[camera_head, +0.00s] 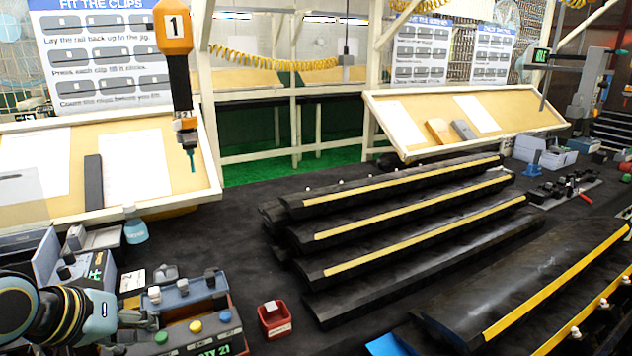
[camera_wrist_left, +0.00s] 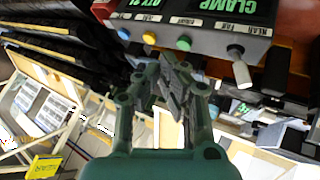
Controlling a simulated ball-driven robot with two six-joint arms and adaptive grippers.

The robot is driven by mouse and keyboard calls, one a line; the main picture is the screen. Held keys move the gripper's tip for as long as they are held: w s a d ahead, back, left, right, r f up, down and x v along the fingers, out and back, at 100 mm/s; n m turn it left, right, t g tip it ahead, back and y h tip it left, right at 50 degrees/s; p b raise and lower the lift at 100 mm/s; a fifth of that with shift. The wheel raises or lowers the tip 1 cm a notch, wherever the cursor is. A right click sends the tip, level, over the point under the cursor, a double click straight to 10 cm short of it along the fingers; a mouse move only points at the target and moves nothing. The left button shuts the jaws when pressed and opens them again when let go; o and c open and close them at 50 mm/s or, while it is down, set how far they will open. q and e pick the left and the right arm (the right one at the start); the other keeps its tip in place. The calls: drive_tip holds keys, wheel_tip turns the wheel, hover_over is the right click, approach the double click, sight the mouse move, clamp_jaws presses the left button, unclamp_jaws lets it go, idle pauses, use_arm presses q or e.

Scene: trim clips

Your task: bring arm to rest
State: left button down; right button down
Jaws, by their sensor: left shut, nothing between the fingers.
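My left arm comes in at the lower left of the head view. My left gripper (camera_head: 135,322) is beside the control box with coloured buttons (camera_head: 190,338), partly cut off and hard to make out there. In the left wrist view the left gripper (camera_wrist_left: 168,78) shows its two green-grey fingers close together, shut, with nothing held. The control box (camera_wrist_left: 190,38) lies just beyond the fingertips in that view, its coloured buttons and a white-tipped lever showing. I cannot tell whether the fingers touch it. My right gripper is in neither view.
A small red bin (camera_head: 274,320) stands right of the control box. Black trim rails with yellow strips (camera_head: 420,225) fill the bench's middle and right. An orange tool marked 1 (camera_head: 173,27) hangs above. A blue bottle (camera_head: 135,228) stands behind. Dark bench (camera_head: 225,235) is clear before the rails.

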use_arm(q)
drive_tip(key=s+d+r+m+g+y, duration=0.1)
drive_tip(key=s+m+g+y, duration=0.1)
drive_tip(key=s, duration=0.9)
drive_tip(key=s+d+r+m+g+y, duration=0.1)
drive_tip(key=s+m+g, duration=0.15)
drive_tip(key=s, duration=0.75)
drive_tip(key=s+a+f+b, duration=0.15)
drive_tip(key=f+b, duration=0.45)
drive_tip(key=f, duration=1.4)
drive_tip(key=s+a+f+b, duration=0.15)
drive_tip(key=f+b, duration=0.55)
drive_tip(key=f, duration=1.3)
drive_tip(key=s+f+g+b, duration=0.1)
drive_tip(key=s+f+b, duration=0.3)
drive_tip(key=s+f, duration=0.5)
drive_tip(key=s+f+g+b, duration=0.1)
drive_tip(key=s+f+b, duration=0.3)
drive_tip(key=s+f, duration=0.5)
wheel_tip(320, 180, down, 6)
drive_tip(key=shift+a+r, duration=0.15)
drive_tip(key=shift+a, duration=0.15)
